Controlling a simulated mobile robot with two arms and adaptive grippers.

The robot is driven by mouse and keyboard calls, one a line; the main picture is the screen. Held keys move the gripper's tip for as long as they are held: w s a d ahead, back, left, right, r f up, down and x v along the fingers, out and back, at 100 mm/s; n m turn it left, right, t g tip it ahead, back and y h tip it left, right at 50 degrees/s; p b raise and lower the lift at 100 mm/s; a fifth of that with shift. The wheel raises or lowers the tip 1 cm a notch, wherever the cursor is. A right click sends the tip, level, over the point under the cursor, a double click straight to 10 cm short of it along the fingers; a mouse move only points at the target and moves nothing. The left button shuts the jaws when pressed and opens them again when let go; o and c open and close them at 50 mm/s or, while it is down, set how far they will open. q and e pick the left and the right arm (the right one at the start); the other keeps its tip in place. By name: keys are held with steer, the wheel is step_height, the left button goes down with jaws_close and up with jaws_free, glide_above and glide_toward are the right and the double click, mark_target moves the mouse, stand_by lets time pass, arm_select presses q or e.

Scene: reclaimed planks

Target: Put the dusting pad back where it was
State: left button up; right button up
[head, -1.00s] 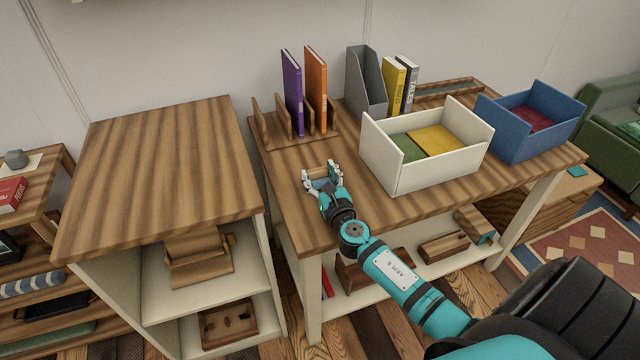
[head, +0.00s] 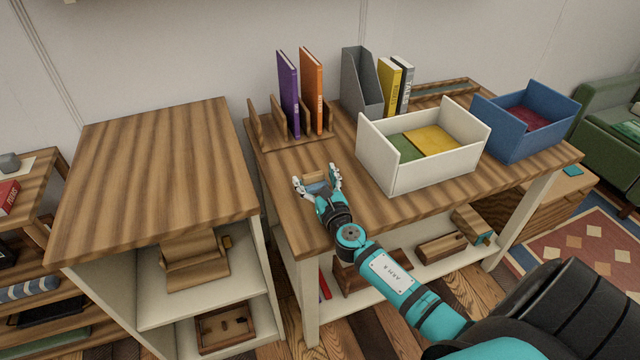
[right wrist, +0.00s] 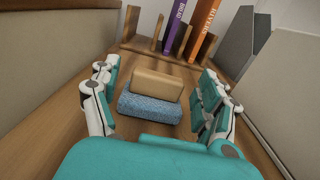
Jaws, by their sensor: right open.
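The dusting pad (head: 314,176) has a tan wooden handle block on top of a blue textured pad. It rests on the wooden tabletop in front of the book rack. In the right wrist view the dusting pad (right wrist: 150,106) lies between the spread fingers with its handle upward. My right gripper (head: 317,180) is open around the pad. In the right wrist view, gaps show between the handle and the fingers on both sides. My left gripper is not in view.
A wooden rack (head: 268,130) with a purple and an orange book stands behind the pad. A white bin (head: 440,165) stands close on the right, with a blue bin (head: 510,140) beyond it. The tabletop left of the pad is clear.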

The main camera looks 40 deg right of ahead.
steer(key=v, duration=1)
steer(key=shift+s+b, duration=0.35)
steer(key=shift+b, duration=0.05)
steer(key=shift+s+a+r, duration=0.1)
steer(key=shift+s+a, duration=0.1)
steer(key=shift+s, duration=0.45)
